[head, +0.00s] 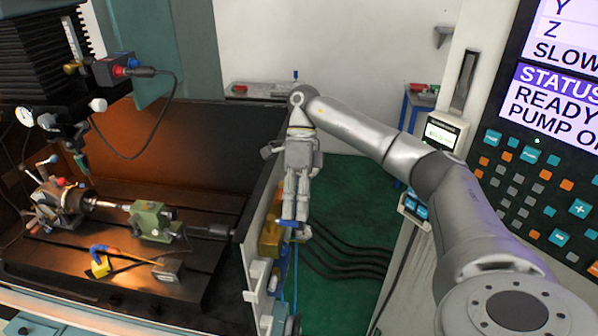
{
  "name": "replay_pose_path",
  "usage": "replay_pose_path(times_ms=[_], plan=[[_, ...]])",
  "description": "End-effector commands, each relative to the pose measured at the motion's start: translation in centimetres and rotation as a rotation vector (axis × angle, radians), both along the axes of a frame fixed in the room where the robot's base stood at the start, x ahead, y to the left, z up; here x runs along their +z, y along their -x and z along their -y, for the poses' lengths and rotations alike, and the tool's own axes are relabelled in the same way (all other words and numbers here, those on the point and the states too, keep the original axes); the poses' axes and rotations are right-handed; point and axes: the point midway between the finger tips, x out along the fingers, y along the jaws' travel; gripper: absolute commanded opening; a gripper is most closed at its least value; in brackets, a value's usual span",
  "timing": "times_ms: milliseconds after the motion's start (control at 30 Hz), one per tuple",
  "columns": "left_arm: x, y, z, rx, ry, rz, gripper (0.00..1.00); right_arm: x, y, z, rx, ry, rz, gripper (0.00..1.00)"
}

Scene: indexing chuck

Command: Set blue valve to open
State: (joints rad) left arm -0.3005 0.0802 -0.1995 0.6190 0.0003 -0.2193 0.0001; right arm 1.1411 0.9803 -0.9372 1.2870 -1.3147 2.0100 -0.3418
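A small blue handle (289,223), which looks like the blue valve, shows on the side of the machine, above a brass-yellow body (270,238). My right gripper (290,213) points down with its fingertips right at the handle. The fingers look close together and hide part of the handle. I cannot tell whether they grip it or only touch it. How far the handle is turned is hard to make out. My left gripper is not in view.
The machine table (190,195) on the left carries an indexing chuck (62,203) and a green tailstock (151,222). A control panel (540,190) reading READY and PUMP stands at right. Black hoses (345,250) lie on the green floor (350,200). A blue-handled nozzle (100,249) sits on the table's front.

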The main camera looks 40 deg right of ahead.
Motion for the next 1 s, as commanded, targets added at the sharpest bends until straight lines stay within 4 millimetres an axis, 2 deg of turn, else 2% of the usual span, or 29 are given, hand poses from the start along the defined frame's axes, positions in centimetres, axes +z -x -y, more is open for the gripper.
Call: replay_pose_path(times_ms=[633, 1000], plan=[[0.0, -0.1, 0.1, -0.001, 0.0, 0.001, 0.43, 5.4, -2.4, 2.7, -0.004, 0.001, 0.005, 0.26], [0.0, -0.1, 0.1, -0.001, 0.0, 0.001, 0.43, 7.7, -3.5, 3.8, 0.001, 0.0, 0.0, 0.26]])
